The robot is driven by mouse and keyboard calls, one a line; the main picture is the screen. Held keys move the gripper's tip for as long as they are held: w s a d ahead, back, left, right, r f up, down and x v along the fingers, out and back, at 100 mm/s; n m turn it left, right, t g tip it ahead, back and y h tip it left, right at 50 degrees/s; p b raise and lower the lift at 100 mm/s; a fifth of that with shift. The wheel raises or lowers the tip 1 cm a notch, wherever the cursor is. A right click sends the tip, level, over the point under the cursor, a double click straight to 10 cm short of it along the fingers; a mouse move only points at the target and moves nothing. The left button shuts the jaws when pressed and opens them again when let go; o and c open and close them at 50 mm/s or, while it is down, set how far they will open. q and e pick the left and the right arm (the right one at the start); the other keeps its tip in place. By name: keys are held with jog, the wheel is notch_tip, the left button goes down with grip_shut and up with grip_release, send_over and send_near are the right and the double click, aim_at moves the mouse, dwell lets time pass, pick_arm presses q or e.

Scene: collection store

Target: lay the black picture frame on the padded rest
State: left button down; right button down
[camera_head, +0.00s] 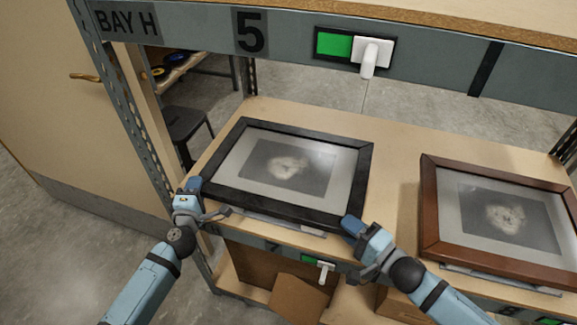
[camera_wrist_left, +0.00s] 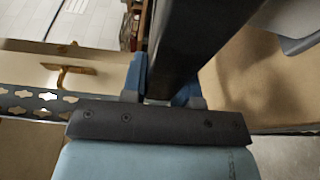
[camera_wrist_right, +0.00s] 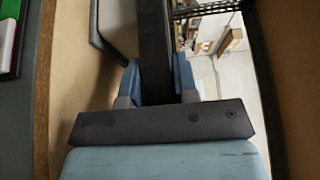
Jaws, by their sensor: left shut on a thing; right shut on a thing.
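The black picture frame (camera_head: 310,214) holds a pale mount with a small dark picture. It is over the left part of a wooden shelf board, and I cannot tell whether it touches the board. My left gripper (camera_head: 194,186) is shut on its near left corner area, and the left wrist view shows its dark bar (camera_wrist_left: 190,45) between the fingers. My right gripper (camera_head: 352,225) is shut on its near right corner area, with the bar (camera_wrist_right: 154,50) between the fingers. A pale grey strip (camera_head: 270,222) shows under the frame's near edge; I cannot tell whether it is the padded rest.
A brown picture frame (camera_head: 430,210) lies on the shelf board (camera_head: 395,190) to the right, with a bare gap between. A grey upper beam (camera_head: 190,25) with a green panel and white handle crosses above. A perforated post (camera_head: 130,110) stands left. Cardboard boxes (camera_head: 300,298) sit below.

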pick_arm(q)
jog(key=shift+r, duration=0.2)
pick_arm(e)
jog(key=shift+r, duration=0.2)
